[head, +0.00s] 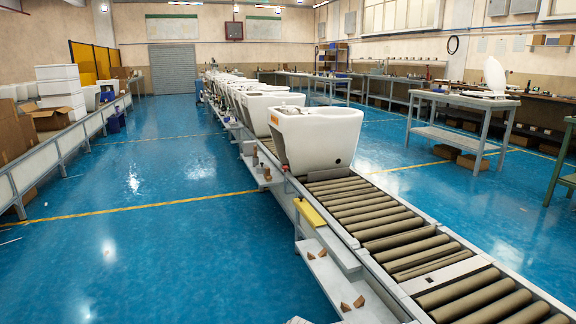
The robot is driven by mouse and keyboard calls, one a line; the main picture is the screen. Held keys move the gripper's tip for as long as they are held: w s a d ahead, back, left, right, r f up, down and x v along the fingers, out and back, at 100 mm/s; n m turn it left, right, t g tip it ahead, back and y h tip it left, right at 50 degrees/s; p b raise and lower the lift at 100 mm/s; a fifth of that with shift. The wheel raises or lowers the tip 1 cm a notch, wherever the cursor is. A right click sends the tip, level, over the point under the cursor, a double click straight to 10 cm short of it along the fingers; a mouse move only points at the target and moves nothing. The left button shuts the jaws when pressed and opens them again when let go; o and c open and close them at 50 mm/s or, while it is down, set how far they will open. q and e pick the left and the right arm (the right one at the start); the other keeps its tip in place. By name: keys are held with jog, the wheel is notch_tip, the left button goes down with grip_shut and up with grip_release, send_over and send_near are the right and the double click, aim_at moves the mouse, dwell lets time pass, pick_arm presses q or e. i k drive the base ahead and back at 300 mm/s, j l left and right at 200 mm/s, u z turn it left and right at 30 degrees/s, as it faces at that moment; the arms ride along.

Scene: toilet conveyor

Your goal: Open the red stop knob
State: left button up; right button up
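I cannot make out a red stop knob in the head view. The roller conveyor (408,243) runs from the lower right back toward the far middle. A yellow block or plate (309,213) sits on its near left side, above a low white shelf (325,270). Small brownish-red pieces (254,157) show along the conveyor's left side farther back, too small to identify. Neither my left nor my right gripper is in view.
White toilet bowls (318,137) stand in a row on the conveyor. Blue floor (150,240) is open to the left, with yellow lines across it. A side counter (60,153) with boxes runs along the left. A grey table (463,99) stands to the right.

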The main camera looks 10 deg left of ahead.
aim_at(319, 175)
jog(key=i+j+z, duration=0.1)
jog(key=i+j, duration=0.6)
jog(key=i+j+z, duration=0.1)
jog(key=i+j, duration=0.55)
jog(key=j, duration=0.15)
